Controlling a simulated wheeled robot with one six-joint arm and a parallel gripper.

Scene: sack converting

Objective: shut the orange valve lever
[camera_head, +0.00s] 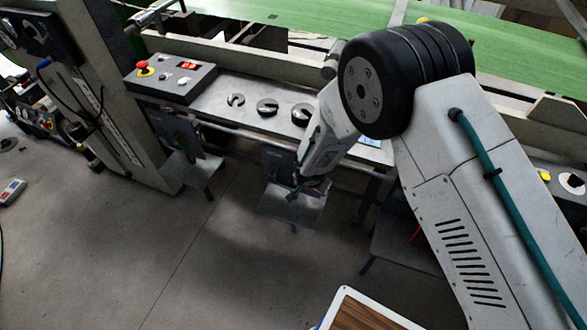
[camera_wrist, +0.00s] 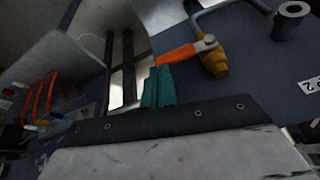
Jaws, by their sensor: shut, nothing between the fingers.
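The orange valve lever (camera_wrist: 180,53) shows in the wrist view, above the middle. It reaches left from a brass-coloured valve body (camera_wrist: 213,62) on a dark blue-grey panel (camera_wrist: 262,90). My gripper's teal fingers (camera_wrist: 158,86) are shut together with nothing between them. Their tips are just below the lever's free left end; I cannot tell whether they touch it. In the head view my gripper (camera_head: 310,188) is low in front of the machine, by a dark panel (camera_head: 278,160). I cannot make out the lever there; my arm covers part of that area.
A grey pipe (camera_wrist: 203,18) and a round fitting (camera_wrist: 291,15) stand close to the valve. Orange-red hoses (camera_wrist: 40,100) hang at the left. A control box (camera_head: 170,78) sits on the machine. The grey floor (camera_head: 100,240) at left is mostly open.

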